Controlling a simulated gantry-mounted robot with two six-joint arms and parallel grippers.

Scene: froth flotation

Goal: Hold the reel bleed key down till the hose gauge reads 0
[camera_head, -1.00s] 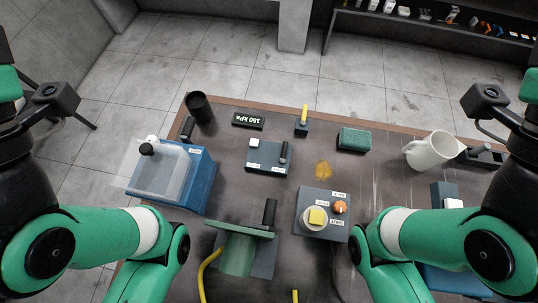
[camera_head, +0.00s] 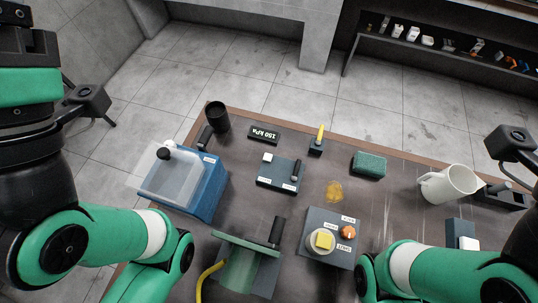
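The gauge display (camera_head: 263,133) at the back of the table reads what looks like 150 kPa. A green reel (camera_head: 240,260) with a yellow hose (camera_head: 207,278) stands at the front. A dark box (camera_head: 278,178) behind has a small white key (camera_head: 268,157) and a black lever (camera_head: 296,171). The labels are too small to read, so I cannot tell which is the bleed key.
A blue tank (camera_head: 205,188) with a clear top and a black cup (camera_head: 217,117) stand at the left. A yellow-handled tool (camera_head: 319,136), a green sponge (camera_head: 369,165) and a white jug (camera_head: 449,184) stand along the back and right. A yellowish spill (camera_head: 334,191) lies mid-table.

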